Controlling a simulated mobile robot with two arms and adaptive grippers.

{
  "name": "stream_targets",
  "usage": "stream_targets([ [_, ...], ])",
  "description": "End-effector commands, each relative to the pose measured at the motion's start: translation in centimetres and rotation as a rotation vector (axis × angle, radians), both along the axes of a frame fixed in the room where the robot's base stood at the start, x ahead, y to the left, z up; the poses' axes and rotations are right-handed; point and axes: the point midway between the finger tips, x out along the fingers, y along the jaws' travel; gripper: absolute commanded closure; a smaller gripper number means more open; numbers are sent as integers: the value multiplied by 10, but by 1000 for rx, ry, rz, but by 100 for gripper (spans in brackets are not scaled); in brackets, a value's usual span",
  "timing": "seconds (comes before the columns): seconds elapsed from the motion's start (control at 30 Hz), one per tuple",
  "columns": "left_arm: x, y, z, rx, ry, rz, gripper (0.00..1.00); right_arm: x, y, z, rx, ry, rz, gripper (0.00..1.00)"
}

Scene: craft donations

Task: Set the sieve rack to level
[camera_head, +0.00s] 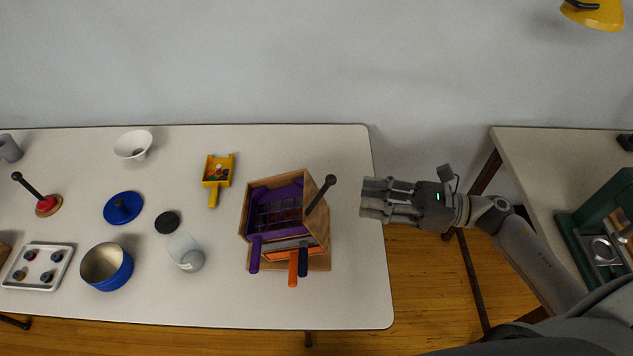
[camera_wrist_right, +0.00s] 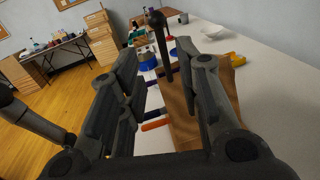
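The sieve rack (camera_head: 313,197) is a wooden box on a wooden base (camera_head: 318,263) near the table's right end. It looks tilted toward the front. Purple, orange and navy sieves sit in it, their handles pointing to the table's front. A black lever with a round knob (camera_head: 331,180) slants up from its right side. My right gripper (camera_head: 374,198) is open and empty, to the right of the lever and apart from it. In the right wrist view, the lever (camera_wrist_right: 160,45) shows between the open fingers (camera_wrist_right: 158,70), beyond them, with the rack's wooden side (camera_wrist_right: 182,118) behind. My left gripper is not in view.
On the table (camera_head: 350,300) left of the rack are a yellow scoop (camera_head: 213,181), a clear jar (camera_head: 184,250), a black lid (camera_head: 167,222), a blue bowl (camera_head: 107,268) and a white bowl (camera_head: 133,145). The table is clear around the rack's right side. Another table (camera_head: 540,160) stands at right.

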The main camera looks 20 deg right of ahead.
Motion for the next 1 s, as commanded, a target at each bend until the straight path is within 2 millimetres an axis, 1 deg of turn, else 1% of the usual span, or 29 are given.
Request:
stream_targets([
  [0.07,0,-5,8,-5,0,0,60,6,10,4,4,-1,-1,68],
  [0.2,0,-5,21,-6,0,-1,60,17,33,6,8,1,-2,68],
  [0.4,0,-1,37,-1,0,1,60,34,65,5,8,3,-3,68],
  [0.5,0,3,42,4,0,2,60,40,77,4,8,4,-5,68],
  [0.6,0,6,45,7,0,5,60,43,84,2,6,4,-4,68],
  [0.7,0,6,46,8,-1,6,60,45,88,1,5,4,-4,68],
  [0.97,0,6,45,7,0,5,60,45,88,0,5,4,-5,68],
  [1.0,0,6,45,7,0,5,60,45,88,0,5,4,-5,73],
])
